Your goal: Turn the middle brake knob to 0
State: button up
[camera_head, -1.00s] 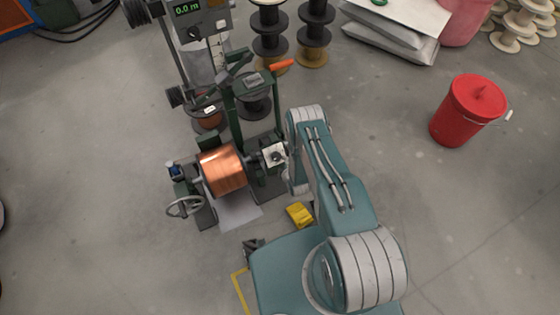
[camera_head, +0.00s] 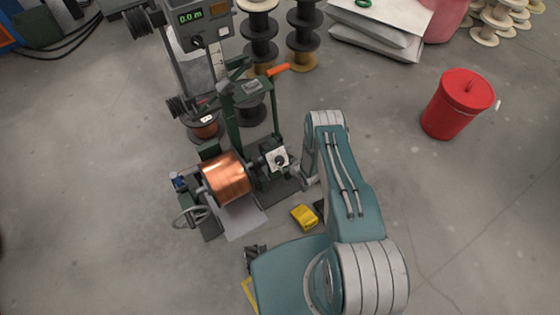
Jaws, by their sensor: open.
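A white dial plate with a small dark knob (camera_head: 279,159) sits on the right end of the spool winder, beside the copper spool (camera_head: 226,178). The knob's pointer and the numbers are too small to read. My arm comes in from the lower right and bends down at the wrist. My gripper (camera_head: 299,173) shows only as a small grey shape just right of the dial plate, partly hidden by my arm. It is open, and I see nothing held in it. Whether it touches the knob I cannot tell.
The green winder frame with an orange-handled lever (camera_head: 277,70) rises behind the dial. A handwheel (camera_head: 191,217) is at its left. A yellow pedal (camera_head: 304,217) lies on the floor. A red bucket (camera_head: 458,104) stands right; floor between is clear.

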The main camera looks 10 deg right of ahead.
aim_at(281, 161)
jog(key=x, duration=0.6)
jog(key=shift+w+a+f, duration=0.15)
jog(key=shift+a+f, duration=0.05)
jog(key=shift+x, duration=1.55)
jog(key=c, duration=1.1)
